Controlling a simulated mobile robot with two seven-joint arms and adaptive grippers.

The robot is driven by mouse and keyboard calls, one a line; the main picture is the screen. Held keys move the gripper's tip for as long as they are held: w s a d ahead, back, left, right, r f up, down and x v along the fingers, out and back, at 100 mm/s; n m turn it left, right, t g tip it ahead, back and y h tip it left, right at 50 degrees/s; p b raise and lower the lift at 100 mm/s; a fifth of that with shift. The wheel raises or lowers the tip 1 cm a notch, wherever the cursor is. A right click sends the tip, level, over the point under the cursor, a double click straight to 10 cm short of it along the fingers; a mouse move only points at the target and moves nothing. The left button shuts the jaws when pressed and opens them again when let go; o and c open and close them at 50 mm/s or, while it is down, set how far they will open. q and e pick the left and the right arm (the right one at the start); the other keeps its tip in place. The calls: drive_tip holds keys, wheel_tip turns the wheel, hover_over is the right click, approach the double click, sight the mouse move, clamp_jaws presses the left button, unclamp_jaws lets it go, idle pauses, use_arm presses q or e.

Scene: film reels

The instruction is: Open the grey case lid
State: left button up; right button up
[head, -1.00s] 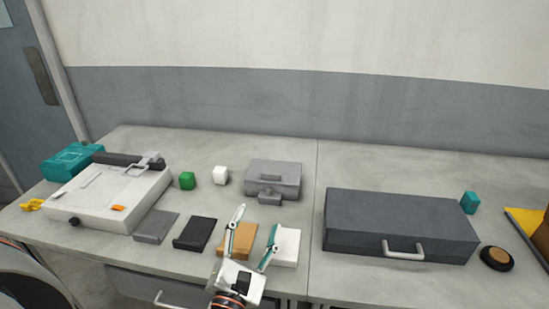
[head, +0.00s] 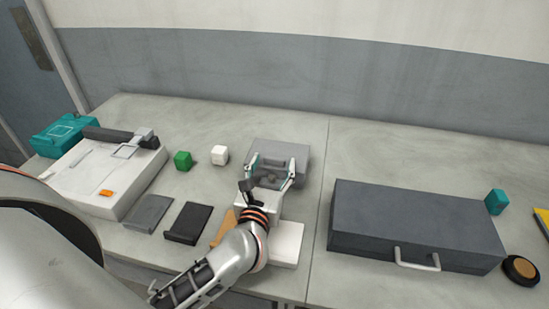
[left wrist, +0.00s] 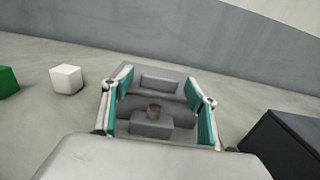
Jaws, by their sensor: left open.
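The small grey case (head: 298,152) lies shut on the table, against no other object, in the middle of the head view. A raised block and a front latch show on it in the left wrist view (left wrist: 160,86). My left gripper (head: 272,166) is open at the front of the case, its teal-padded fingers spread to either side of the latch. The left wrist view also shows the gripper (left wrist: 159,88) with nothing held between the fingers. I cannot tell whether the fingers touch the case. My right gripper is not in view.
A large dark grey case (head: 410,215) with a handle stands to the right. White (head: 219,155) and green (head: 183,160) cubes sit left of the grey case. A white machine (head: 95,180) stands at left. A white block (head: 287,243) lies in front, beside my arm.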

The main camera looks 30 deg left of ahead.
sight(278, 152)
use_arm(q)
drive_tip(key=shift+x, duration=1.1)
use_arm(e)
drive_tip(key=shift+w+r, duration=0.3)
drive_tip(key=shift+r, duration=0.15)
